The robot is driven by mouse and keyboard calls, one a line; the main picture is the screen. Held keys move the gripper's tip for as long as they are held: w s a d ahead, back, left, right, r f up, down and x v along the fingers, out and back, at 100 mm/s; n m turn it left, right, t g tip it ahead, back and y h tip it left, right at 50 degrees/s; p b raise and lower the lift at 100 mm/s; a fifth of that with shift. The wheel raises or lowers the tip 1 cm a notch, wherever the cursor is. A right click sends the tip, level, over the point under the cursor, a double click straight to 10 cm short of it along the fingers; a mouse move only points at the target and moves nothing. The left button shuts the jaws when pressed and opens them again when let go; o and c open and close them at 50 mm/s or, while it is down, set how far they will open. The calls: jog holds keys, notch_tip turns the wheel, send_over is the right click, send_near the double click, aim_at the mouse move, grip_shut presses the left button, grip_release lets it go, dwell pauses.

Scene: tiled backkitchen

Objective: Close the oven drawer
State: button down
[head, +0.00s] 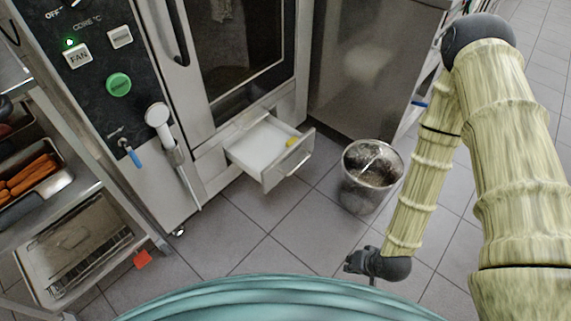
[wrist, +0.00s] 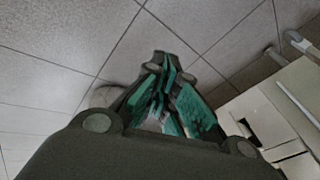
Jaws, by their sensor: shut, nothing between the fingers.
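The oven drawer (head: 262,148) is a white, shallow drawer low on the front of the oven (head: 235,60). It is pulled out, with a small yellow item (head: 292,141) inside near its front right. Its metal front (head: 289,162) has a handle. My gripper (head: 358,262) is at the lower middle of the head view, in front of the drawer and apart from it. In the wrist view, my gripper (wrist: 163,95) shows dark fingers with green pads close together and nothing held. Part of the pale oven front (wrist: 275,120) shows at the right of the wrist view.
A metal bucket (head: 371,176) stands on the floor right of the drawer. A hand shower (head: 158,116) hangs on the oven's left side. The tiled floor (head: 265,255) before the drawer is clear.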

jog(key=w+a+f+m+t+y+b, duration=0.2)
jog(key=w+a+t+y+b, duration=0.15)
jog(key=w, duration=0.65)
jog(key=m+t+y+b, duration=0.3)
jog(key=t+y+b, duration=0.1)
jog(key=y+b, duration=0.5)
send_near(286, 156)
jog(key=shift+h, duration=0.45)
jog(key=b+x, duration=0.3)
jog(key=b, duration=0.1)
jog(key=b+x, duration=0.2)
jog(key=shift+s+a+r, duration=0.1)
jog(key=shift+a+r, duration=0.3)
jog(key=shift+b+x, duration=0.35)
jog(key=shift+x, duration=0.4)
jog(key=shift+r, duration=0.15)
